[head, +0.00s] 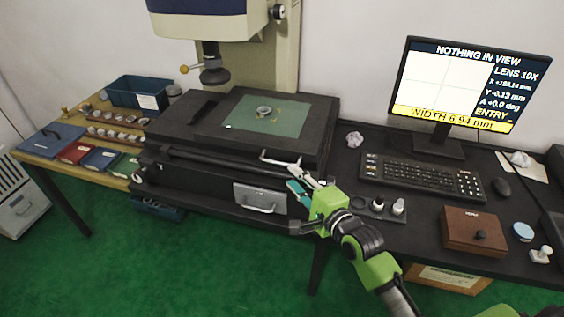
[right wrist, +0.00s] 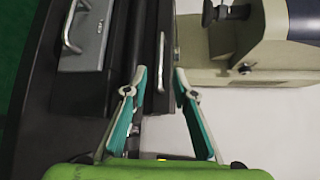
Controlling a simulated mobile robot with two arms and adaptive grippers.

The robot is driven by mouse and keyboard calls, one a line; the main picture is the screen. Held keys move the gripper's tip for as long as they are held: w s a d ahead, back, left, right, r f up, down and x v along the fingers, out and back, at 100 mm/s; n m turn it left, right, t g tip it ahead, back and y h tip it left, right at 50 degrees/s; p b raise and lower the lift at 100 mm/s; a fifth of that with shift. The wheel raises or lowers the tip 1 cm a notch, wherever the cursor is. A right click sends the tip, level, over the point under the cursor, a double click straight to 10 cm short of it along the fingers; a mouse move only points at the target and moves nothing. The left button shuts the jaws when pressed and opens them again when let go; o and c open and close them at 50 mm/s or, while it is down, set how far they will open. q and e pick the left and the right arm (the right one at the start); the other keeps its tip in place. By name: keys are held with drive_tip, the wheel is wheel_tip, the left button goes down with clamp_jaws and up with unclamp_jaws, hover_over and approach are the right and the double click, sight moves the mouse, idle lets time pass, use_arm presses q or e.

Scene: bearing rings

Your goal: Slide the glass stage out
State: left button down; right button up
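The glass stage is a greenish glass plate (head: 283,122) set in a thick black block (head: 318,112) on the measuring machine, in the head view. A grey ring (head: 264,110) lies on the glass with small yellowish bits near it. A pale bar handle (head: 279,160) sticks out at the block's front; a bar handle (right wrist: 161,60) also shows in the right wrist view. My right gripper (head: 297,178) is just in front of the handle's right end. Its two teal-padded fingers (right wrist: 161,71) are apart, with that bar between the tips, not visibly clamped. My left gripper is not seen.
A grey drawer front with its own handle (head: 260,208) is below the stage. The lens (head: 212,72) hangs above the stage's back left. The monitor (head: 468,85) reads "NOTHING IN VIEW".

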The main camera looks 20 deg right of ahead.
sight(278, 163)
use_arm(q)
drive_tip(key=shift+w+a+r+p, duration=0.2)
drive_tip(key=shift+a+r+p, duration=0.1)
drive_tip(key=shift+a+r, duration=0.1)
use_arm(e)
drive_tip(key=x, duration=0.9)
drive_tip(key=shift+w+f, duration=0.1)
drive_tip(key=shift+w, duration=0.2)
